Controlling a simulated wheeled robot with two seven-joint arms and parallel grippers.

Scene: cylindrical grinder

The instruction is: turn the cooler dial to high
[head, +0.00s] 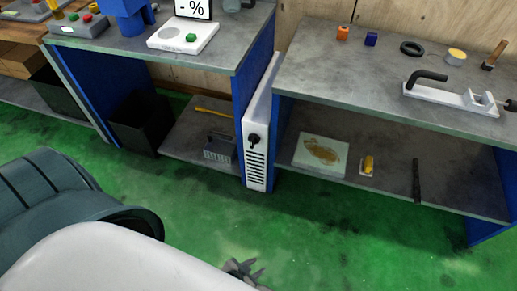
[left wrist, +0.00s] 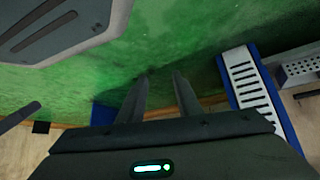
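The cooler (head: 256,165) is a narrow white upright unit between the two benches in the head view. Its black dial (head: 254,139) sits on the front face above dark vent slots; its setting is too small to read. In the left wrist view the slotted face of the cooler (left wrist: 247,82) shows at the right, and the dial cannot be seen there. My left gripper (head: 246,268) is at the bottom of the head view, in front of and below the cooler, apart from it. Its two fingers (left wrist: 160,75) stand apart with nothing between them. My right gripper is not seen.
A bench (head: 385,75) with small parts and a clamp-like tool stands right of the cooler. Its lower shelf (head: 390,168) holds a stained board and a yellow item. Left is another bench (head: 150,50) with a black bin (head: 140,122) beneath. The green floor ahead is clear.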

